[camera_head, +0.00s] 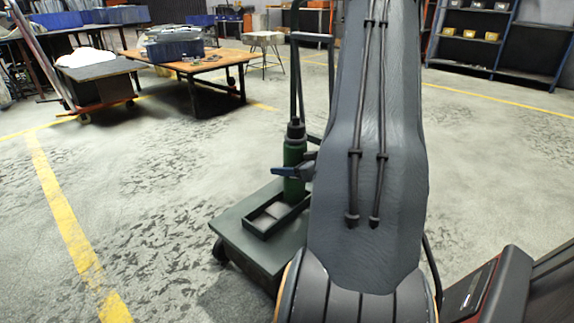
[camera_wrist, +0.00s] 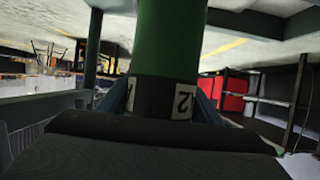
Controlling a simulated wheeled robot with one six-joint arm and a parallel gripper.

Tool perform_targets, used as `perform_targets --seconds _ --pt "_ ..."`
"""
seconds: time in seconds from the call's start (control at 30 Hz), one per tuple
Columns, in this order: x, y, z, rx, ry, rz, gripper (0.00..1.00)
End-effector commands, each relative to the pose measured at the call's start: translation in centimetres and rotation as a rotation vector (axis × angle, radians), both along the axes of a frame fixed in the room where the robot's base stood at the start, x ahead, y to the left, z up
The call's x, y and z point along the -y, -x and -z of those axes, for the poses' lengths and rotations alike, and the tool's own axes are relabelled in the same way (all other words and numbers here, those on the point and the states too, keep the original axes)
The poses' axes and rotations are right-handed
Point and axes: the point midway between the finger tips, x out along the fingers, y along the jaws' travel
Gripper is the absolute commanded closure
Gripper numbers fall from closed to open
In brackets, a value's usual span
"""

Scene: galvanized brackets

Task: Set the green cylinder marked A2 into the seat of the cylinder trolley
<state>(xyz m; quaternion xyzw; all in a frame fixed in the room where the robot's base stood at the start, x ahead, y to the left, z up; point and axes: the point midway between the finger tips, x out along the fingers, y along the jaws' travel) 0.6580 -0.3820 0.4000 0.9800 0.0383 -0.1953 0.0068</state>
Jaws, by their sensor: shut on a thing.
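The green cylinder (camera_head: 294,152) with a dark top stands upright in my gripper (camera_head: 293,168). The wrist view shows its green body (camera_wrist: 170,40) and a dark band with white labels, one reading 2; the other is cut off. My gripper's fingers (camera_wrist: 163,105) are shut on it at either side. The cylinder trolley (camera_head: 232,236) has a dark green deck. Its seat, a low square frame (camera_head: 258,234) with a pale floor, lies on the deck. The cylinder's lower end appears at the frame's back right part. I cannot tell whether it touches. My arm hides the deck's right side.
The trolley's upright handle (camera_head: 294,75) rises behind the cylinder. A wooden table (camera_head: 200,66) with a blue bin (camera_head: 175,50) stands at the back left. Shelves (camera_head: 480,50) stand at the back right. The floor left of the trolley is clear, with yellow lines.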

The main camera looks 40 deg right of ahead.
Motion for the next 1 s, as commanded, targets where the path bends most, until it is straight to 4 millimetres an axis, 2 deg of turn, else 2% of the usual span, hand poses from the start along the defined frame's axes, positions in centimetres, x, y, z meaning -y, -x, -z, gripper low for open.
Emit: perform_targets --seconds 0.6,0.63,0.73,1.0 --pt "0.1 -0.1 1.4 0.004 0.002 0.0 1.0" --pt "0.1 -0.1 1.3 0.004 0.003 0.0 0.38" --pt "0.1 -0.1 1.4 0.003 0.002 0.0 0.21" --pt "0.0 0.1 1.7 -0.003 -0.001 0.0 0.2"
